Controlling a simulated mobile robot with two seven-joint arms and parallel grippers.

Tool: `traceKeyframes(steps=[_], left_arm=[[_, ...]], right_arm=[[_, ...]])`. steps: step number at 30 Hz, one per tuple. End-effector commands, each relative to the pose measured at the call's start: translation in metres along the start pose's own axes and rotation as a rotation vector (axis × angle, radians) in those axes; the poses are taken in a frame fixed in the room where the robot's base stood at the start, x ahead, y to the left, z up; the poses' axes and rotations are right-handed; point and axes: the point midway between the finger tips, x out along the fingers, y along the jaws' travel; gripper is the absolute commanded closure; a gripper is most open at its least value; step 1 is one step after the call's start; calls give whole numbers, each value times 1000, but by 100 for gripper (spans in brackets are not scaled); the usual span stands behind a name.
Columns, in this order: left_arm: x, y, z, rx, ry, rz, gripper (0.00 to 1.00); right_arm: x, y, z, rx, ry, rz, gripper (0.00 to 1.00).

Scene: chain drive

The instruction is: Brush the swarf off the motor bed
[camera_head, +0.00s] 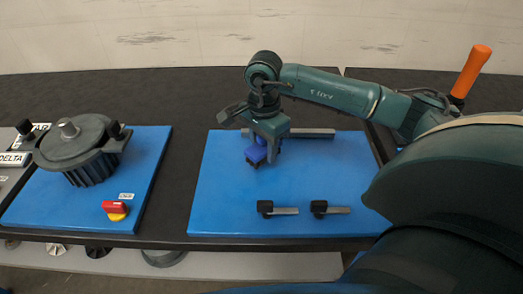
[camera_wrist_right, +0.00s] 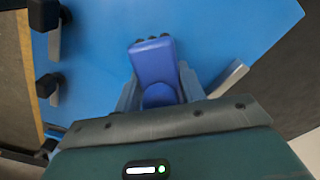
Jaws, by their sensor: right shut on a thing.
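My right gripper (camera_head: 264,146) is shut on a blue brush (camera_head: 256,155) over the upper middle of a blue board (camera_head: 225,195), which looks like the motor bed. In the right wrist view, the brush (camera_wrist_right: 153,62) sits between the fingers (camera_wrist_right: 158,92), with dark bristle tips showing at its far end. Whether the bristles touch the board cannot be told. No swarf can be made out on the blue surface; the gripper and brush hide part of it. My left gripper is not in view.
Two black-knobbed clamps with grey bars (camera_head: 277,209) (camera_head: 332,209) lie near the board's front. A grey bar (camera_head: 310,133) lies along its back. Left, another blue board (camera_head: 60,207) carries a dark motor-like housing (camera_head: 80,147) and a red-yellow switch (camera_head: 115,210). An orange handle (camera_head: 472,70) stands back right.

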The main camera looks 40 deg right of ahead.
Motion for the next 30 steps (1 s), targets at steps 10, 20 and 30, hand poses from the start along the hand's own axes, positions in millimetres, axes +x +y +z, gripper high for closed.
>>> traceKeyframes(steps=[10,20,30], left_arm=[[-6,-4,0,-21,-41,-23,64],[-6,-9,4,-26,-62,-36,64],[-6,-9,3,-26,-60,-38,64]], right_arm=[[-36,0,-4,11,0,-4,85],[-50,2,-6,15,-1,-2,85],[-49,2,-6,15,-1,-3,85]])
